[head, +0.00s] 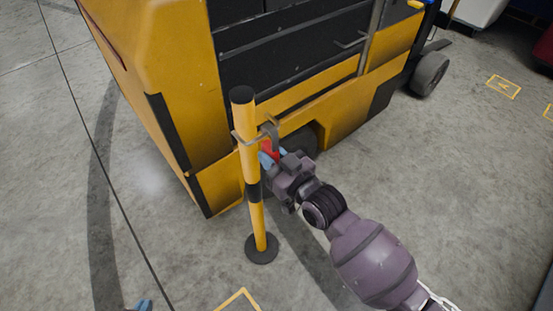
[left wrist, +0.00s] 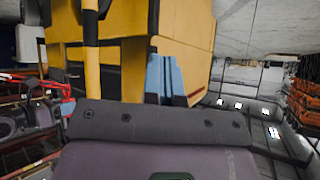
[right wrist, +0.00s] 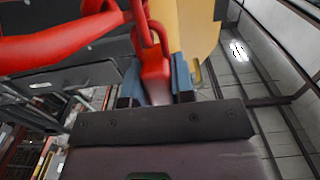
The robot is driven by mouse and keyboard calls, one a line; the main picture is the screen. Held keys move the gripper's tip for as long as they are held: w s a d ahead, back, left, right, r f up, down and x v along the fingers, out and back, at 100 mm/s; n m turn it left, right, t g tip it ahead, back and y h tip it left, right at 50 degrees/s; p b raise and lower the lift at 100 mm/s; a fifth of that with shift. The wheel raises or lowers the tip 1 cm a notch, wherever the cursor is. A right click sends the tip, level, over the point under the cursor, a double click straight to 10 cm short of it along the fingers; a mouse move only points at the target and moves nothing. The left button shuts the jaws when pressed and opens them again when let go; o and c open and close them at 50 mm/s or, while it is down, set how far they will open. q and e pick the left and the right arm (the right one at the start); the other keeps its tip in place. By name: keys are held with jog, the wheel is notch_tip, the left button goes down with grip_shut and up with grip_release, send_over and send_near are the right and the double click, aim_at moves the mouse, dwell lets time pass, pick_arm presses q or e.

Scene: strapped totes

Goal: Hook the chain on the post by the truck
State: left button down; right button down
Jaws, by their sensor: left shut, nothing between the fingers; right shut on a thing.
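The yellow post (head: 249,150) has a black cap and band and stands upright on a round black base, beside the yellow truck (head: 180,60). A grey hook-shaped bracket (head: 270,132) sticks out from its upper part. My right gripper (head: 268,158) is at the post's right side, just below the bracket, shut on the red chain's end piece (right wrist: 155,70). Red links (right wrist: 148,22) run up from it in the right wrist view. Whether the chain touches the bracket is unclear. My left gripper (left wrist: 166,78) is shut and empty; only its tip shows at the head view's bottom edge (head: 145,305).
The truck's body stands close behind the post, with a dark wheel (head: 430,73) at the right. Yellow markings (head: 503,87) lie on the grey concrete floor. The floor left of the post is clear.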

jog(key=shift+b+x, duration=0.45)
jog(key=shift+x, duration=0.7)
jog(key=shift+f+b, duration=0.35)
jog(key=shift+f, duration=0.9)
jog(key=c, duration=0.9)
grip_release()
